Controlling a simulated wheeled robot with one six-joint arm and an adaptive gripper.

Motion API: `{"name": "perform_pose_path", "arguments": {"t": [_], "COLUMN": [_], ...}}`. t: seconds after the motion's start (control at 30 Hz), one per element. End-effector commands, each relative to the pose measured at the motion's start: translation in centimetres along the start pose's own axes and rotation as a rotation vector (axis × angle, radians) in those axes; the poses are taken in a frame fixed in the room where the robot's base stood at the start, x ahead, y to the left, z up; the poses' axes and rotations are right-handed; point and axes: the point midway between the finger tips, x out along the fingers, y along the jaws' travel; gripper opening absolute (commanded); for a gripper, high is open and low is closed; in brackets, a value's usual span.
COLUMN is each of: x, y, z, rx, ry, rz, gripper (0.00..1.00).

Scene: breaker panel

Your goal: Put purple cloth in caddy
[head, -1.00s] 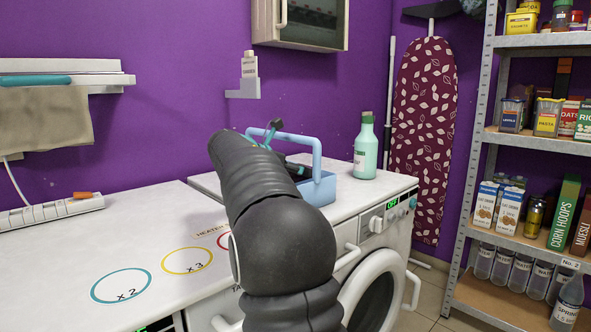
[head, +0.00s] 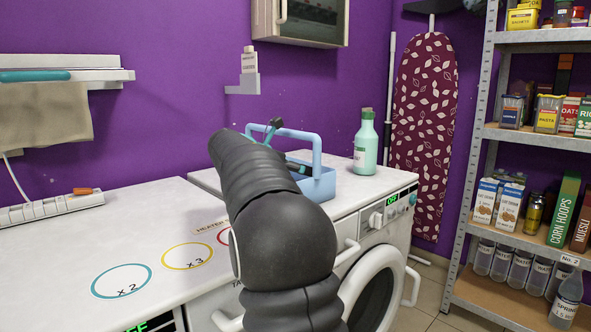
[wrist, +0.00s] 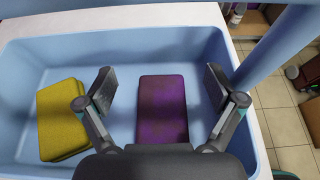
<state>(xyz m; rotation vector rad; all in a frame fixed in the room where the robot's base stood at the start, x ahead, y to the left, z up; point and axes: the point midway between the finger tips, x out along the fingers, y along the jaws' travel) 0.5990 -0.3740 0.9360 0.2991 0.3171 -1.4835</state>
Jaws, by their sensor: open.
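The light blue caddy (head: 320,187) stands on the white washing machine top, its handle arching over it. In the wrist view I look down into the caddy (wrist: 20,100). The purple cloth (wrist: 163,110), a dark purple folded rectangle, lies inside on the caddy's floor, right of a yellow folded cloth or sponge (wrist: 62,120). My gripper (wrist: 160,86) is open over the caddy, one finger on each side of the purple cloth, with visible gaps to it. The cloth's near end is hidden by my gripper body. In the head view my arm mostly hides the gripper.
The caddy's handle post (wrist: 270,45) rises close to the right of my gripper. A green bottle (head: 365,143) stands right of the caddy. A wall shelf with a small white bottle (head: 249,60) is behind. The counter at left (head: 60,245) is mostly clear.

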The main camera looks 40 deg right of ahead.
Motion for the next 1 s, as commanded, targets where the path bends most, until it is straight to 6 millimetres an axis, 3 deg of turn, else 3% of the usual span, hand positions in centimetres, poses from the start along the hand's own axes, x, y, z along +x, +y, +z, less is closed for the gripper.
{"name": "perform_pose_path", "arguments": {"t": [0.1,0.17,0.6,0.8,1.0], "x": [-0.5,-1.6,-10.1,-12.0,-12.4], "y": [0.0,0.1,0.1,0.0,0.0], "z": [1.2,0.9,0.9,0.9,0.9], "rx": [0.003,0.0,0.0,0.0,0.0], "ry": [0.0,0.0,0.0,0.0,0.0], "rz": [0.001,0.004,0.003,0.001,0.0], "gripper": [0.93,0.93,0.93,0.93,0.93]}}
